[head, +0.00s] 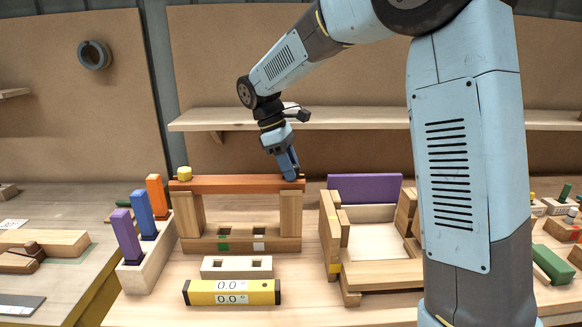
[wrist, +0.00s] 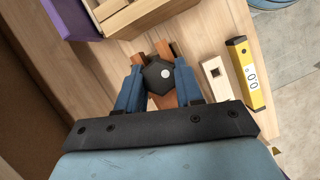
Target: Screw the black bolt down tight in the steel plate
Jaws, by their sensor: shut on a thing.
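The black bolt (wrist: 158,76) shows in the wrist view as a dark hexagonal head with a pale dot on top. My gripper (wrist: 153,92) has a blue finger on each side of it and is shut on it. In the head view my gripper (head: 289,172) points down at the right end of a reddish-brown bar (head: 235,184), and its fingers hide most of the bolt. I cannot tell how deep the bolt sits. Under it in the wrist view is the reddish-brown bar (wrist: 168,100). I cannot make out a steel plate in either view.
The bar bridges two wooden posts, with a yellow piece (head: 184,173) at its left end. A white rack (head: 145,262) with purple, blue and orange blocks stands left. A yellow level (head: 232,292) and white holed block (head: 236,267) lie in front. A wooden box (head: 372,240) stands right.

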